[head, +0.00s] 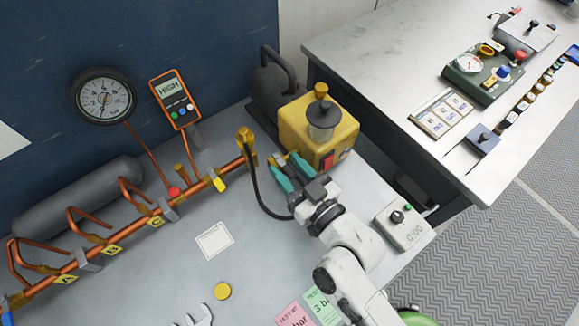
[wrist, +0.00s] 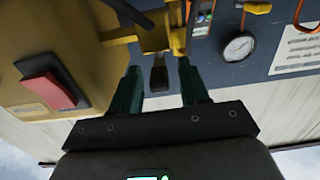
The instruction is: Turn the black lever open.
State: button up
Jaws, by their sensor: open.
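The black lever (wrist: 159,76) shows in the wrist view on a brass valve (wrist: 155,40) at the side of the yellow pump (wrist: 40,60). My gripper (wrist: 160,68) is open, with one green finger on each side of the lever. I see gaps between the lever and both fingers; contact is not visible. In the head view my gripper (head: 286,168) is at the left side of the yellow pump (head: 318,130), beside the brass valve (head: 278,159). The lever cannot be made out there among the fingers.
A red switch (head: 327,161) is on the pump's front. A black hose (head: 256,188) loops left of my gripper. The copper manifold (head: 130,233) runs along the bench (head: 190,260). A timer box (head: 400,225) stands to the right. A loose yellow disc (head: 222,291) lies in front.

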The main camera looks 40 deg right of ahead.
jog(key=shift+c, duration=0.4)
grip_shut()
